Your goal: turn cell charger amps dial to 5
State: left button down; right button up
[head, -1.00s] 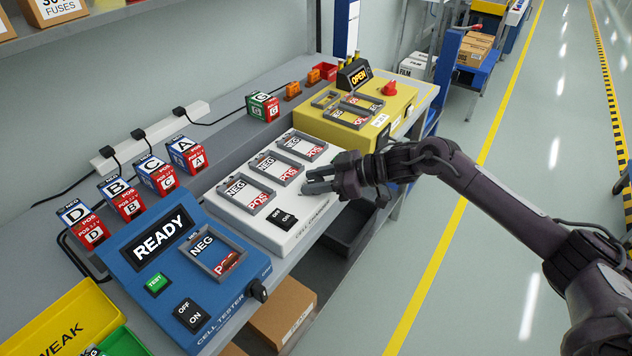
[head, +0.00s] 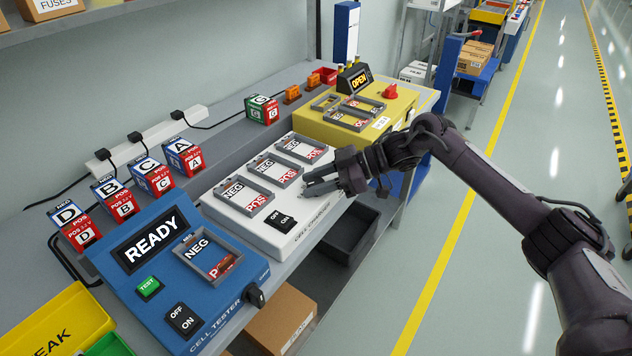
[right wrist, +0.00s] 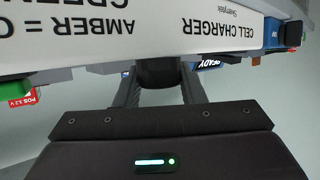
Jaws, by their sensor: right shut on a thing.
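The cell charger (head: 300,226) is the white unit in the middle of the bench, with an OFF/ON switch (head: 280,221) and several bays on top. My right gripper (head: 312,186) is at its front right edge. In the right wrist view, the charger's lettered front (right wrist: 185,28) fills the top, upside down. A dark round knob (right wrist: 160,72), seemingly the amps dial, sits between the two fingers, and my right gripper (right wrist: 158,92) is shut on it. The dial's scale and pointer are hidden in both views. My left gripper is out of view.
The blue cell tester (head: 150,290) reading READY stands left of the charger. The yellow unit (head: 385,118) with a red knob and an OPEN sign stands beyond it. Lettered cells (head: 183,157) line the back. An open dark bin (head: 350,228) is below the bench edge.

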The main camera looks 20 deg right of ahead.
jog(key=o, duration=1)
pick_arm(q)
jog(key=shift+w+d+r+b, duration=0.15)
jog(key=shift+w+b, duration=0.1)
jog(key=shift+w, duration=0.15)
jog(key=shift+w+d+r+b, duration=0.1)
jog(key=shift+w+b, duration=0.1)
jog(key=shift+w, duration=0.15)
pick_arm(e)
jog(key=v, duration=0.7)
jog(key=shift+s+d+r, duration=0.1)
jog(key=shift+d+r, duration=0.05)
jog(key=shift+d, duration=0.2)
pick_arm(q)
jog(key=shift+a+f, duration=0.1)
